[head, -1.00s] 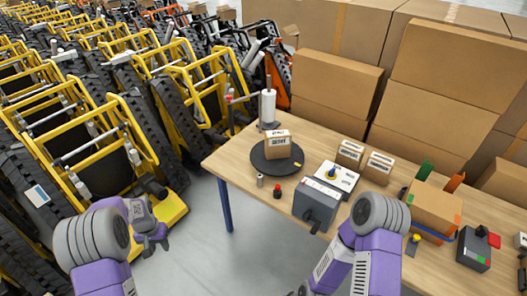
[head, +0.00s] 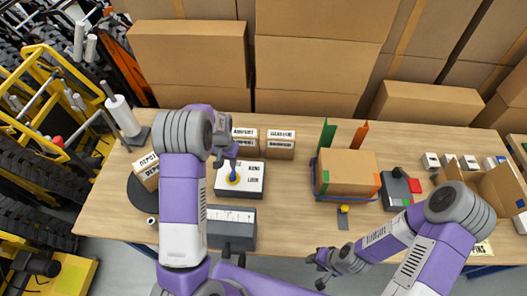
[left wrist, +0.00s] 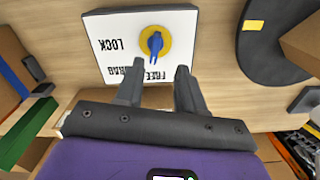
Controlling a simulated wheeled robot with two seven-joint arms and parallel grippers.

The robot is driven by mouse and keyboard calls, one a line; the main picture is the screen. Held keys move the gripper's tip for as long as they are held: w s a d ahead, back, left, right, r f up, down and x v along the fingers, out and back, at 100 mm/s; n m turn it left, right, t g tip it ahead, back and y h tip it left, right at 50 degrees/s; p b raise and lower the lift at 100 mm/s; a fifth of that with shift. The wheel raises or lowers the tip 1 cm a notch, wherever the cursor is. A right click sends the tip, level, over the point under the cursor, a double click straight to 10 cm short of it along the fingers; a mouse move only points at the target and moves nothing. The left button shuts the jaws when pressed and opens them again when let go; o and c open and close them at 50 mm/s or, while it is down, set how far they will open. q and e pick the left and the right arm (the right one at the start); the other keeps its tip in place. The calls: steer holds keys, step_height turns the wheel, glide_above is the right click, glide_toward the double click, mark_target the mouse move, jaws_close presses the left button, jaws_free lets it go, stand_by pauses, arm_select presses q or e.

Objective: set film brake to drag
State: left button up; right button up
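The film brake is a white panel (head: 239,186) with a blue knob (head: 233,176) on a yellow disc, lying on the table. In the left wrist view, the panel (left wrist: 105,62) shows upside down, with LOCK beside the knob (left wrist: 155,42) and DRAG and FREE partly behind a fingertip. The knob's narrow end looks turned toward the FREE and DRAG side; its exact mark is unclear. My left gripper (head: 227,157) is open and empty above the panel's far edge, its fingertips (left wrist: 157,82) apart from the knob. My right gripper (head: 318,268) looks open and empty near the table's front edge.
Small labelled boxes (head: 280,145) stand behind the panel. A grey machine (head: 230,228) is in front, a dark turntable (head: 139,194) with a box at left. A larger carton (head: 345,172) stands to the right. Large cartons (head: 315,65) close off the back.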

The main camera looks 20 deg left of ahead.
mark_target(232, 173)
arm_select(q)
steer(key=shift+w+d+f, duration=0.15)
steer(key=shift+w+d, duration=0.05)
steer(key=shift+w, duration=0.15)
steer(key=shift+d+f, duration=0.1)
steer(key=shift+f, duration=0.25)
steer(key=f, duration=0.5)
steer(key=shift+s, duration=0.2)
steer(key=shift+w+f, duration=0.1)
steer(key=shift+f, duration=0.55)
jaws_close()
